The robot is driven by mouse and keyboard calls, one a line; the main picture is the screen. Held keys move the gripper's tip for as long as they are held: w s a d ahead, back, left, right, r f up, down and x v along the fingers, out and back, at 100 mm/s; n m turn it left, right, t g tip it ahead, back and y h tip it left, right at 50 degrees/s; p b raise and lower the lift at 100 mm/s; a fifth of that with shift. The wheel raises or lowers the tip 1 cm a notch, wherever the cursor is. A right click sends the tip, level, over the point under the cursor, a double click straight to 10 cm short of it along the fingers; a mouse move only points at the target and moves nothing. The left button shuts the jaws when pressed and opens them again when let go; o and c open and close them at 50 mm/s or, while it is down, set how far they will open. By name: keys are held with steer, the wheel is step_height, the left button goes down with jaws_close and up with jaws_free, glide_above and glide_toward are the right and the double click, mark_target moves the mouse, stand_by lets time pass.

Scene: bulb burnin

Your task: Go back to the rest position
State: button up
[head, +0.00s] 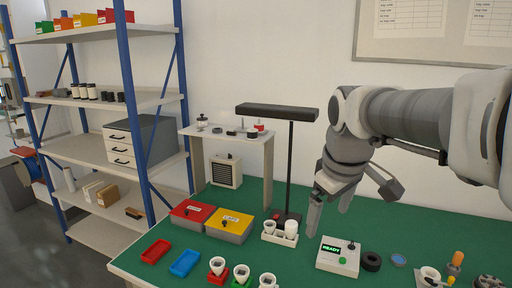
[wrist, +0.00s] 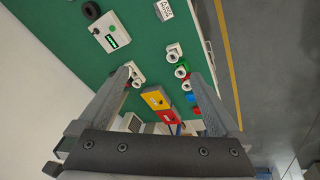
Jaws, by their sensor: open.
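My gripper (head: 331,206) hangs over the green bench top (head: 310,272), pointing down, with its fingers apart and nothing between them. In the head view it is above and behind the grey control box (head: 338,256) with a lit READY display, to the right of the black lamp stand (head: 290,170). In the wrist view the two fingers of my gripper (wrist: 163,80) are spread wide, with the bench seen well beyond them. The control box also shows in the wrist view (wrist: 109,34). My arm reaches in from the right in the head view.
A white holder (head: 268,238) with white bulb-like pieces stands by the lamp base. Red (head: 191,214) and yellow (head: 230,226) lidded boxes, red (head: 156,251) and blue (head: 185,263) trays, and several small sockets (head: 241,275) occupy the bench's left and front. A shelf rack (head: 115,155) stands left.

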steer(key=s+f+m+t, duration=0.1)
steer(key=s+f+m, duration=0.2)
steer(key=s, duration=0.5)
steer(key=s+f+m, duration=0.3)
steer(key=s+m, duration=0.1)
steer(key=s, duration=0.4)
steer(key=shift+t, duration=0.4)
steer(key=shift+d+r, duration=0.1)
